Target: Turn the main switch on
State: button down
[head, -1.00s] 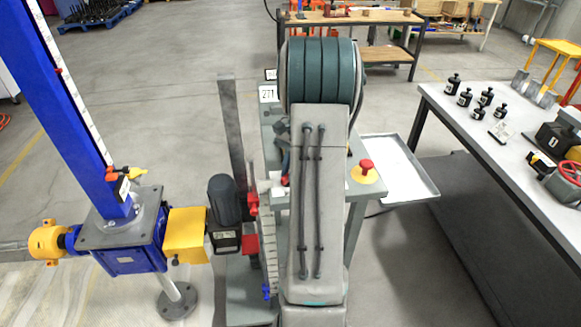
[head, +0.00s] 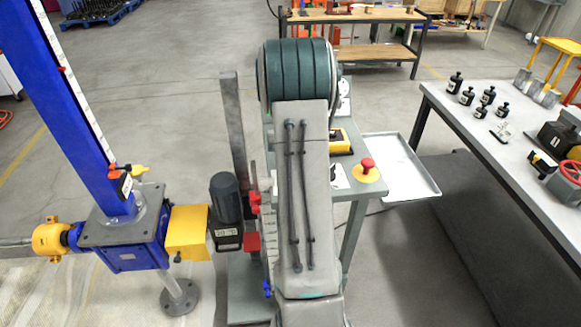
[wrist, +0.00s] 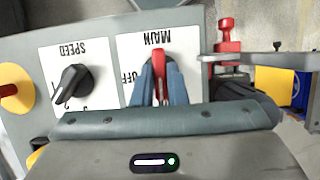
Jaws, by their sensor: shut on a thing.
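The main switch has a white plate (wrist: 128,52) marked MAIN, upside down in the wrist view, with a red handle (wrist: 159,66). An OFF label shows partly to the left of the handle, which stands roughly upright in the picture. My gripper (wrist: 161,82) has its two blue-grey fingers closed on either side of the red handle. The handle's base and any ON label are hidden by the fingers. In the head view, my arm hides the gripper and the main switch.
A black speed knob (wrist: 71,84) is left of the main switch. A red stop button (head: 367,164) on yellow sits on the panel's near right corner. A red clamp-like part (wrist: 227,40) is close to the right of my gripper. A tray (head: 408,180) juts out right.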

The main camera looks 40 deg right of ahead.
dwell(0.4)
jog(key=c, duration=1.4)
grip_release()
jog(key=shift+c, duration=0.2)
jog(key=b+v, duration=0.1)
jog(key=v, duration=1.2)
jog(key=shift+w+r, duration=0.15)
jog(key=shift+r, duration=0.25)
jog(key=shift+a, duration=0.15)
